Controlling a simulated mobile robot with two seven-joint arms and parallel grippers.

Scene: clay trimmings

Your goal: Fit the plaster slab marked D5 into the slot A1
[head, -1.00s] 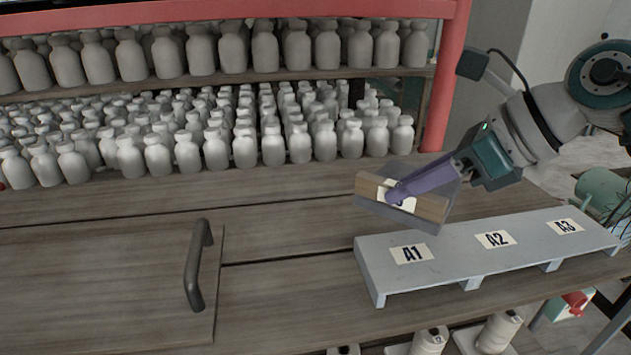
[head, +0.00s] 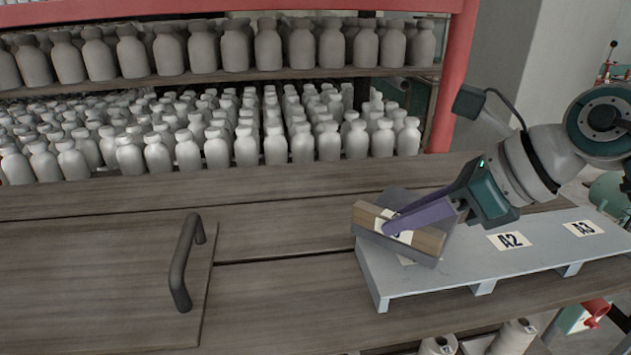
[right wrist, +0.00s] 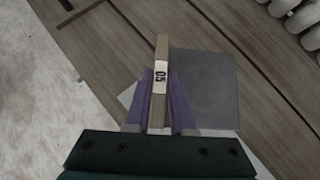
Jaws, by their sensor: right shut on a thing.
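The plaster slab marked D5 (head: 431,239) is a grey plate with a wood-coloured bar along one edge that carries a white label. In the right wrist view the label on the slab (right wrist: 161,76) reads D5. My right gripper (head: 390,229) is shut on the bar, its purple fingers on either side of it. The slab is tilted in the head view and hangs over the left end of the grey rack (head: 470,264). It hides nearly all of the A1 label; whether it touches the rack I cannot tell. My left gripper is not in view.
Labels A2 (head: 510,241) and A3 (head: 583,229) show on the rack to the right. A dark handle (head: 184,262) stands on the wooden worktop (head: 100,265) at left. Several rows of pale bottles (head: 245,147) fill the shelves behind. The worktop between handle and rack is clear.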

